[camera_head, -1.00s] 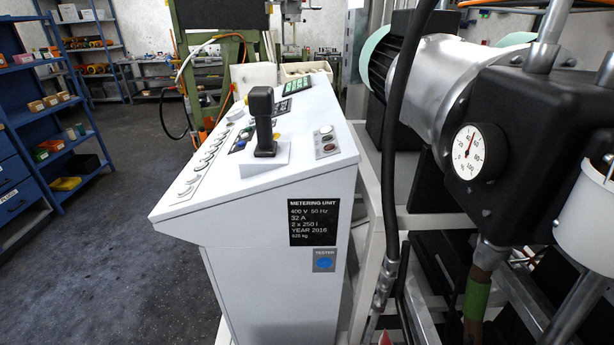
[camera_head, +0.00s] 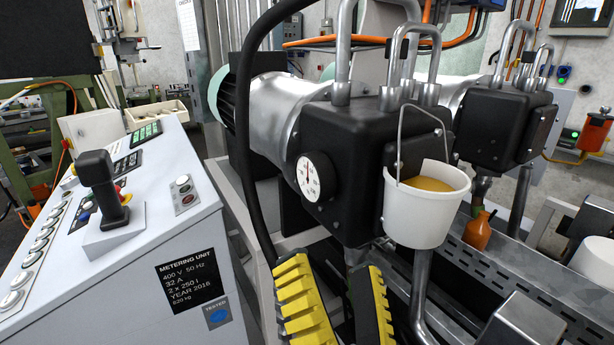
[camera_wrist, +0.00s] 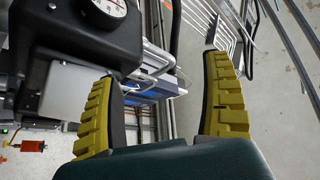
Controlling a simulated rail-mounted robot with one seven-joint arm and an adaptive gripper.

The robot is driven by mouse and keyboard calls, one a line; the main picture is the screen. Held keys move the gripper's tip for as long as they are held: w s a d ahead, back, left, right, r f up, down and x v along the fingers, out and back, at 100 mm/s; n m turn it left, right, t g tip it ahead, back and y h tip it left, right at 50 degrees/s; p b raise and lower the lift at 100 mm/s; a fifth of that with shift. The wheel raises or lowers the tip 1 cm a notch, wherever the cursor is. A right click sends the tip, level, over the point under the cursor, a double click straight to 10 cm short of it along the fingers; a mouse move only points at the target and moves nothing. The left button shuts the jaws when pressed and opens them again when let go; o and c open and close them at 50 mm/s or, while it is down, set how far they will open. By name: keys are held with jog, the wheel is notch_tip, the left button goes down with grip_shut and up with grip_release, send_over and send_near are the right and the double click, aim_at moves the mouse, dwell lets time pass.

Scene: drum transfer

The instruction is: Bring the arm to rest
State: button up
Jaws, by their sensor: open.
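My gripper (camera_head: 342,305) shows at the bottom middle of the head view, with two yellow ribbed fingers on black backing. The fingers stand apart with nothing between them. In the wrist view my gripper (camera_wrist: 165,110) also shows open and empty, with a wide gap between the fingers. In the head view it is in front of and below the black pump block with the round gauge (camera_head: 308,177). The gauge also shows at the top of the wrist view (camera_wrist: 103,8). The rest of my arm is out of the head view.
A white bucket (camera_head: 427,222) with yellow-orange contents hangs at the pump block. The metering unit console (camera_head: 130,262) with its black joystick (camera_head: 100,190) stands at the left. A black hose (camera_head: 242,130) runs down close to my gripper. An orange bottle (camera_head: 477,232) stands at the right.

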jog(key=s+d+n+h, duration=0.3)
jog(key=d+n+h, duration=0.1)
jog(key=h, duration=0.1)
notch_tip(320, 180, up, 38)
jog(key=p, duration=3.8)
jog(key=shift+d+n+y, duration=0.15)
jog(key=shift+n+y, duration=0.15)
jog(key=shift+n, duration=0.1)
jog(key=shift+w, duration=0.1)
